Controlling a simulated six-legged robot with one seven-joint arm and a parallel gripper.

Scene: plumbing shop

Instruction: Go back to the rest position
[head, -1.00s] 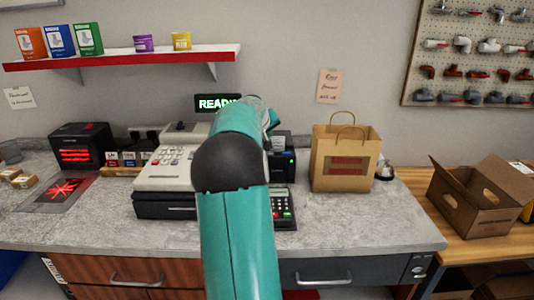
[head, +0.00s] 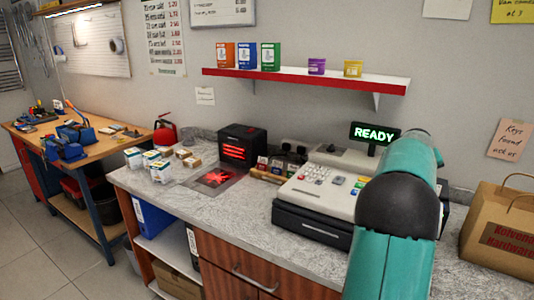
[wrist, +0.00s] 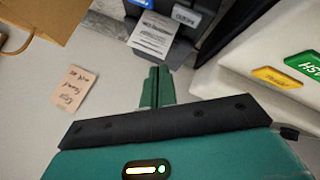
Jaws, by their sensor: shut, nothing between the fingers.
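My gripper (wrist: 157,87) shows in the wrist view with its green fingers together and nothing between them. A printer with a white paper slip (wrist: 153,35) is just beyond the fingertips, and I cannot tell how far. In the head view my teal arm reaches up in front of the right part of the counter and hides the gripper. The cash register (head: 318,199) with its lit READY display (head: 375,134) is just left of the arm. The register's yellow and green keys (wrist: 276,77) show at the right of the wrist view.
A paper bag (head: 503,235) stands right of my arm. A black scanner box (head: 243,146), small boxes (head: 160,170) and a red-edged shelf (head: 300,81) are to the left. The counter's front left (head: 215,210) is clear. A workbench (head: 75,148) stands at far left.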

